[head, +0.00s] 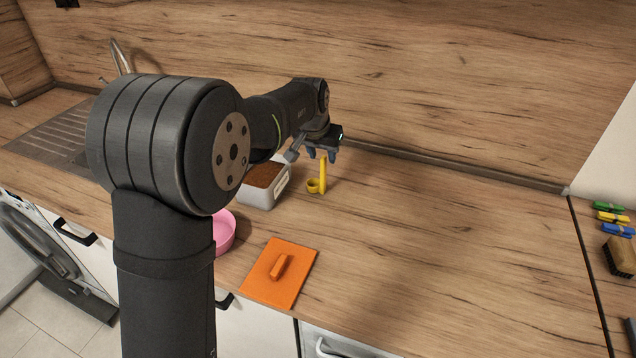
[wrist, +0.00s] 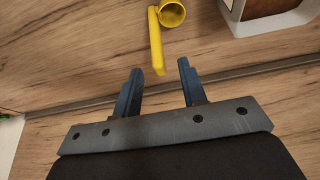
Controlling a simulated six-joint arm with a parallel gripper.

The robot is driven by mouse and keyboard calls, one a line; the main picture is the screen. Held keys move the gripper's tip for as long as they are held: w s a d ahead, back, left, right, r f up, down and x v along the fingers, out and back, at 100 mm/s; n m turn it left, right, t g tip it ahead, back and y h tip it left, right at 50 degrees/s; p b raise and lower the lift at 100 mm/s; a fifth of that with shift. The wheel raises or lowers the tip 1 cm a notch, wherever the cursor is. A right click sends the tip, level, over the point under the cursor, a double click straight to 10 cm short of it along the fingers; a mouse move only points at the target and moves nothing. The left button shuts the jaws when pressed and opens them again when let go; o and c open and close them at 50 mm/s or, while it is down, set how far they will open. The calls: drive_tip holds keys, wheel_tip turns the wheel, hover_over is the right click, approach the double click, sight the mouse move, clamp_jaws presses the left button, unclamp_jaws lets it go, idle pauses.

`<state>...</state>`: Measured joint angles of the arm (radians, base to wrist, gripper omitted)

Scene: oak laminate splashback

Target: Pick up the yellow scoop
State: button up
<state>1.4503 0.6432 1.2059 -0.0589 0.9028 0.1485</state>
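The yellow scoop (head: 313,186) is on the wooden counter, right of the grey container, with its handle rising toward my gripper in the head view. In the wrist view the scoop (wrist: 156,40) has its round cup at the top edge and its handle pointing down toward the gap between my fingers. My gripper (wrist: 158,80) has its two blue fingers apart with nothing between them; the handle's end lies just beyond the fingertips. In the head view my gripper (head: 322,153) is above the scoop, and the gap between finger and handle is too small to judge.
A grey container (head: 262,197) with brown contents stands left of the scoop. A pink bowl (head: 224,231) and an orange lid (head: 279,273) with a handle are nearer the front. The splashback rises behind. The counter to the right is clear up to several clips and a brush (head: 620,256).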

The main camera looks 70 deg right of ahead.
sight(324, 165)
drive_tip(key=shift+x, duration=2.8)
drive_tip(key=shift+a, duration=0.15)
clamp_jaws()
